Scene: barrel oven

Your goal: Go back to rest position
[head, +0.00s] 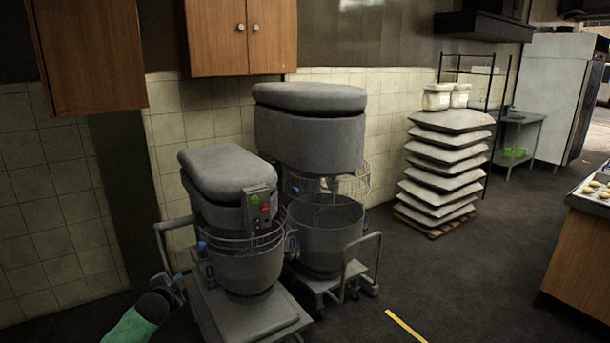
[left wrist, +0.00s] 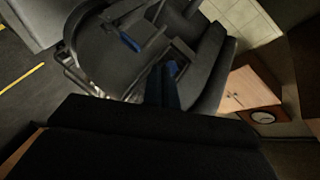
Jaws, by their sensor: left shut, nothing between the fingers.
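My left gripper (head: 172,286) is low at the left in the head view, at the end of my green and black forearm. It is beside the left side of the smaller grey mixer (head: 228,185), close to its grey side lever (head: 158,242). I cannot tell whether it touches the lever. In the left wrist view the dark blue fingers (left wrist: 168,84) are together with nothing between them, in front of the mixer bowl (left wrist: 105,50). My right gripper is in neither view.
A larger mixer (head: 310,130) stands behind, with a wheeled bowl (head: 325,235). Stacked sacks (head: 440,170) stand on a pallet farther back. A counter with a tray (head: 595,190) is at the right edge. The dark floor (head: 470,275) between is clear. Wall cabinets (head: 240,40) hang above.

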